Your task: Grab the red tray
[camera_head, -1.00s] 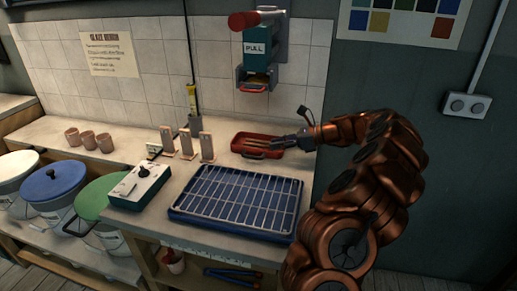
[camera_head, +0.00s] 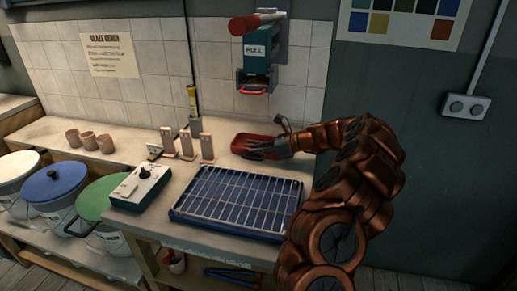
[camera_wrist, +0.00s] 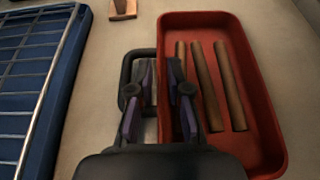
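The red tray (camera_head: 243,138) lies on the counter behind the blue rack tray, partly covered by my gripper in the head view. In the wrist view the red tray (camera_wrist: 268,135) holds several brown sticks (camera_wrist: 205,85) and has a dark loop handle (camera_wrist: 126,72) on its left long side. My gripper (camera_wrist: 162,64) is open, its two fingers apart above that handle side. The left finger is over the handle and the right finger is over the tray's near-left wall. I cannot tell whether they touch. In the head view my gripper (camera_head: 258,150) is low over the tray.
A blue tray with a wire rack (camera_head: 240,200) lies close in front. Upright tan pieces (camera_head: 206,147) and a green control box (camera_head: 142,188) stand to the left. A wall-mounted device marked PULL (camera_head: 257,60) hangs above the red tray.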

